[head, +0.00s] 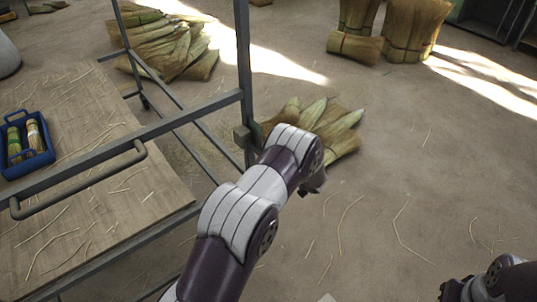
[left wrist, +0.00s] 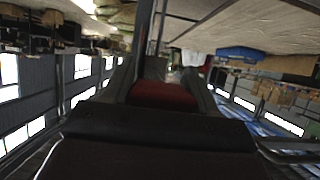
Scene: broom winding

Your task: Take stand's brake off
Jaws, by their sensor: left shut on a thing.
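The stand is a grey metal frame with an upright post (head: 244,70), crossbars and a bent handle (head: 80,185). A small grey block (head: 242,138) sits on the post, but I cannot tell whether it is the brake. My left arm reaches to the foot of the post in the head view and hides its own gripper there. In the left wrist view my left gripper (left wrist: 160,82) is shut, with a dark bar of the stand rising beyond it. What lies between its fingers is too dark to make out. Dark parts of my right arm's end (head: 455,290) show at the bottom right.
A wooden board (head: 140,185) lies in the frame and carries a blue crate (head: 40,158) with bundles. A straw bundle (head: 340,130) lies behind my left arm. More straw lies at the back left (head: 175,50) and back right (head: 400,30). The right floor is mostly clear.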

